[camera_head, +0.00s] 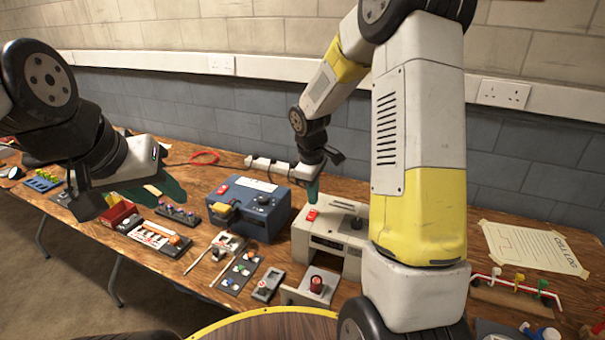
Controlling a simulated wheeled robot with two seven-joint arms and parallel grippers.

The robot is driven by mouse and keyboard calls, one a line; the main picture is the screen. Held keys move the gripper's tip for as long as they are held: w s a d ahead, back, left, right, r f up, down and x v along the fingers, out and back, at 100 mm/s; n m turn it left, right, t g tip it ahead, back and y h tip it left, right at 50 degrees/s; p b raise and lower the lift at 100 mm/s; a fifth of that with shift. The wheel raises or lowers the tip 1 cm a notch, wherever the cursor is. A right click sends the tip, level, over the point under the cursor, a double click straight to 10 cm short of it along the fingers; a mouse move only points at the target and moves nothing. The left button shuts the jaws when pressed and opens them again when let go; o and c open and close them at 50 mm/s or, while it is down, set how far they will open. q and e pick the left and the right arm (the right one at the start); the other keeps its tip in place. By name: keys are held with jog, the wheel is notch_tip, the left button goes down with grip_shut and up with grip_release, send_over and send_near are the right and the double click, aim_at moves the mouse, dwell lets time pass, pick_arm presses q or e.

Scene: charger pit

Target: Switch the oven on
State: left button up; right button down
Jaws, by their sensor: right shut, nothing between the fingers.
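The oven (348,246) is a beige box on the workbench, right of centre. The switch's state is too small to read. An open drawer or door with a dark red part (317,284) is at the oven's front. My left gripper (138,203) is open and empty over the bench's left part.
A blue box (250,207) with a red switch and a black knob stands left of the oven. A white power strip (268,165) lies behind it. Small part trays and tools cover the bench's left front. A paper sheet (530,247) lies at the right. My right arm hides the bench right of the oven.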

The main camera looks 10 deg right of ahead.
aim_at(314, 211)
jog(key=shift+w+d+f, duration=0.1)
jog(key=shift+f, duration=0.8)
jog(key=shift+w+d+f, duration=0.1)
jog(key=shift+f, duration=0.75)
